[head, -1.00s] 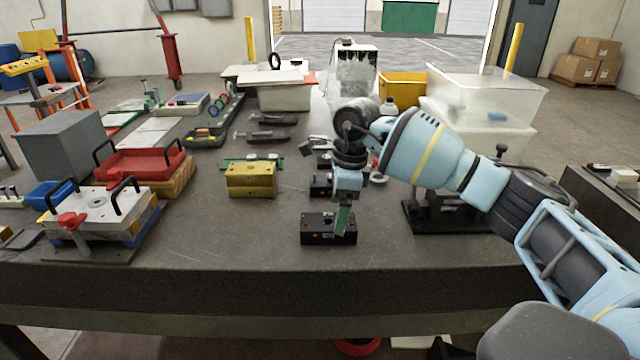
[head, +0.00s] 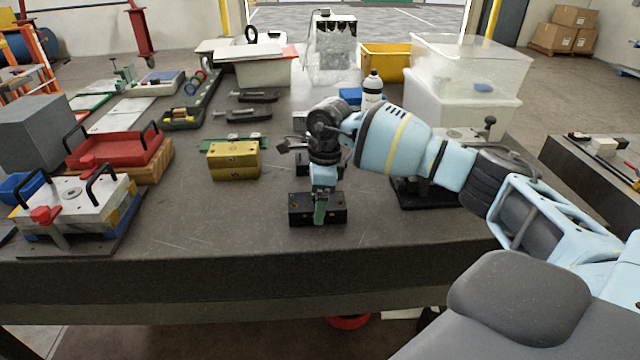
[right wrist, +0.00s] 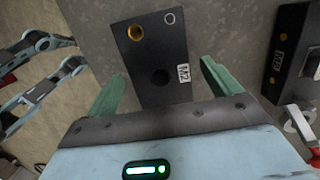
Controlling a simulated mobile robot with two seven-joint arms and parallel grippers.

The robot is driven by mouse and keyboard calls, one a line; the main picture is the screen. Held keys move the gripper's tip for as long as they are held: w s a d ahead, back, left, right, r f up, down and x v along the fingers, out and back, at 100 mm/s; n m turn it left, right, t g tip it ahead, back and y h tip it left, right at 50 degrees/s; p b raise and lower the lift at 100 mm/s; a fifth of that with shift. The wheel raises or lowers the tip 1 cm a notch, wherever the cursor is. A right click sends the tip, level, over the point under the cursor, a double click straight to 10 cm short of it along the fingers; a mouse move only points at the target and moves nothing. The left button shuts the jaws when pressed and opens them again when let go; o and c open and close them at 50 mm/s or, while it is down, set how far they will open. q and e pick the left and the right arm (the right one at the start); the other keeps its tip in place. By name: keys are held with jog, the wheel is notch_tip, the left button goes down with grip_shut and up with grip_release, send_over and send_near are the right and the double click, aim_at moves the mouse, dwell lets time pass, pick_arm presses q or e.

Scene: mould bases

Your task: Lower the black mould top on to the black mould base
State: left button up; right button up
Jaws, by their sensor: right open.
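A black mould block (head: 332,212) sits near the front of the bench, below my right gripper (head: 320,208). In the right wrist view this block (right wrist: 158,60) shows a label reading M2, a gold-ringed hole, a silver ring and a dark middle hole. My right gripper (right wrist: 161,84) is open, its green fingers on either side of the block's near end; I cannot tell whether they touch it. A second black block (head: 303,163) stands behind, partly hidden by my arm, and a labelled black block also shows at right in the wrist view (right wrist: 292,55). I cannot tell which is top or base. My left gripper is out of view.
A yellow block (head: 233,160) stands to the left. A red tray (head: 115,149) and a handled metal mould (head: 75,200) are farther left. A white bottle (head: 372,88) and clear bins (head: 470,65) stand behind my arm. The bench between the yellow block and front edge is clear.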

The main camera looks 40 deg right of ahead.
jog(key=shift+a+f, duration=0.1)
jog(key=shift+f, duration=0.55)
jog(key=shift+w, duration=0.1)
jog(key=c, duration=1.6)
jog(key=shift+r, duration=0.15)
jog(key=shift+c, duration=1.1)
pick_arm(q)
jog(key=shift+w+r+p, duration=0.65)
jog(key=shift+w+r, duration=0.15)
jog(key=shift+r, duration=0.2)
pick_arm(e)
jog(key=shift+r, duration=1.5)
